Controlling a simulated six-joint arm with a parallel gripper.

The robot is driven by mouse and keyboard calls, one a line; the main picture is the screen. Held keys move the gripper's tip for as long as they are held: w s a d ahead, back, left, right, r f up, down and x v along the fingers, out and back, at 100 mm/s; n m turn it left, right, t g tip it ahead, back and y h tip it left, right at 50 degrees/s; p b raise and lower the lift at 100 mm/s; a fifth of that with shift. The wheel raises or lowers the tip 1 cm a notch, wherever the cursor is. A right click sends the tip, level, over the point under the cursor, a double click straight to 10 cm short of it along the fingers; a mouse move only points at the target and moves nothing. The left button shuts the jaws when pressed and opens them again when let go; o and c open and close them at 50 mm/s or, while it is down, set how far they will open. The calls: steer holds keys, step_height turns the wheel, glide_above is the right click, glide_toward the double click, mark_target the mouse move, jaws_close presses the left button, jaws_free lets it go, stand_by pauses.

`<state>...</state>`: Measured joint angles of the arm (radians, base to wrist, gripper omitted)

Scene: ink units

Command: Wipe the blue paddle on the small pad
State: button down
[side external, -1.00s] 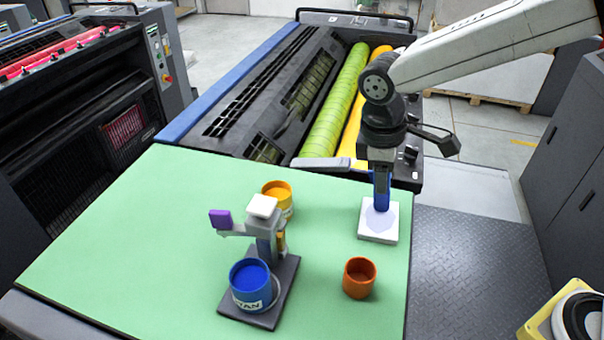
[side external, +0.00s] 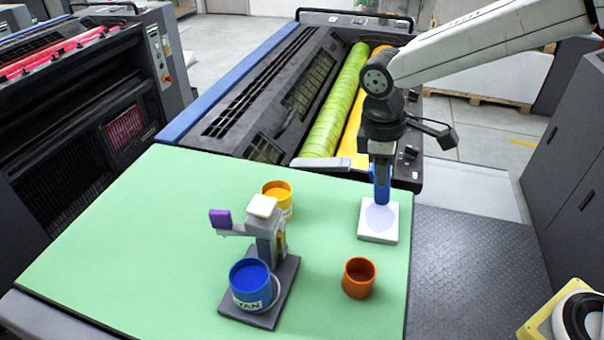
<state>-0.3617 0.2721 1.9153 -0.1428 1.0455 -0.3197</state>
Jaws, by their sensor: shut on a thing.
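The blue paddle (side external: 382,192) is held upright in my gripper (side external: 382,168), which is shut on it. Its lower end is at the upper part of the small white pad (side external: 378,234); I cannot tell whether it touches or hangs just above. A pale bluish patch shows on the pad below the paddle. The pad lies on the right side of the green table top (side external: 130,235).
A grey stand (side external: 265,240) with a purple tab (side external: 220,219) holds a blue ink can (side external: 250,284). A yellow can (side external: 277,196) stands behind it. An orange-brown cup (side external: 359,277) stands in front of the pad. The table's left side is clear. A press with rollers (side external: 337,105) adjoins the back.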

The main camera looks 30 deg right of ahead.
steer(key=shift+s+a, duration=0.5)
steer(key=shift+s, duration=0.1)
steer(key=shift+s+a, duration=0.1)
steer(key=shift+s+a, duration=0.45)
steer(key=shift+s, duration=0.1)
steer(key=shift+s+a, duration=0.5)
steer(key=shift+s+a, duration=0.1)
steer(key=shift+s+a, duration=0.45)
steer(key=shift+s, duration=0.05)
